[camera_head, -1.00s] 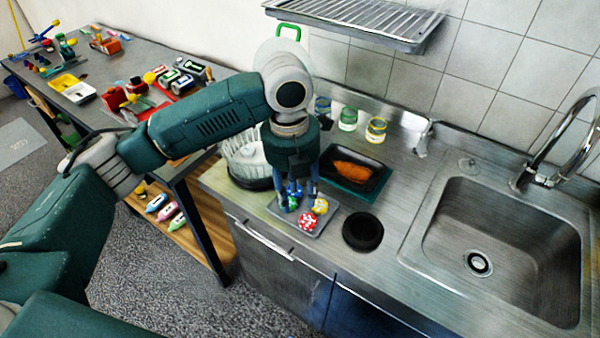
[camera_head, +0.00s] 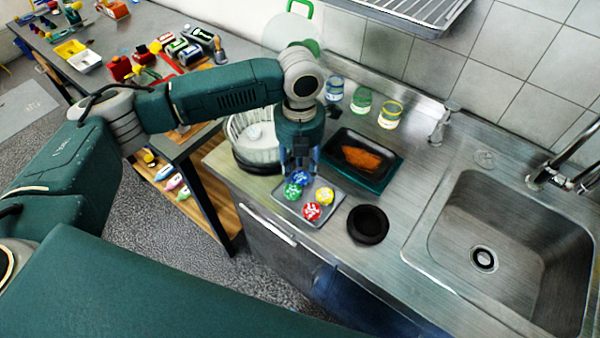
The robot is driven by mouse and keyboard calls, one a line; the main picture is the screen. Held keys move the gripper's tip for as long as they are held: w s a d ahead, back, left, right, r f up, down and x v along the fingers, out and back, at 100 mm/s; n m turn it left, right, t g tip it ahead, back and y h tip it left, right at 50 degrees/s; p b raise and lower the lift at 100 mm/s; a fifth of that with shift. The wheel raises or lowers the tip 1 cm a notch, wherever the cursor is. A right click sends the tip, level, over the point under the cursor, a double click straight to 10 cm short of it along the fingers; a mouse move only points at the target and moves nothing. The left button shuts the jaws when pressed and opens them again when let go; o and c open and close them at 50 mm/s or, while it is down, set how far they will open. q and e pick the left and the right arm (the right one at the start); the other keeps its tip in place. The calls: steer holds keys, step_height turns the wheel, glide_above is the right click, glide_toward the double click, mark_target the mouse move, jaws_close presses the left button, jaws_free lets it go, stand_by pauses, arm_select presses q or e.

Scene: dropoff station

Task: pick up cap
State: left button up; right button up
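Several round caps sit on a small grey tray (camera_head: 336,207) on the steel counter: a blue cap (camera_head: 301,178), a green cap (camera_head: 292,191), a yellow cap (camera_head: 324,196) and a red cap (camera_head: 311,212). My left gripper (camera_head: 300,168) points down over the back left of the tray, just above the blue cap. Its fingers look spread apart, and the blue cap shows between and below their tips. Whether the fingers touch the cap is hard to tell. My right gripper is out of view.
A black round dish (camera_head: 368,224) lies right of the tray. A black tray with orange food (camera_head: 361,157) is behind it, and a white basket (camera_head: 252,140) is at left. Glass jars (camera_head: 361,101) stand along the wall. The sink (camera_head: 500,240) is at right.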

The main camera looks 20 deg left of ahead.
arm_select(q)
steer(key=shift+s+f, duration=0.1)
steer(key=shift+f, duration=0.4)
steer(key=shift+s+f, duration=0.15)
steer(key=shift+f, duration=0.1)
steer(key=shift+w+f, duration=0.15)
steer(key=shift+w, duration=0.1)
steer(key=shift+c, duration=1.2)
steer(key=shift+s, duration=0.1)
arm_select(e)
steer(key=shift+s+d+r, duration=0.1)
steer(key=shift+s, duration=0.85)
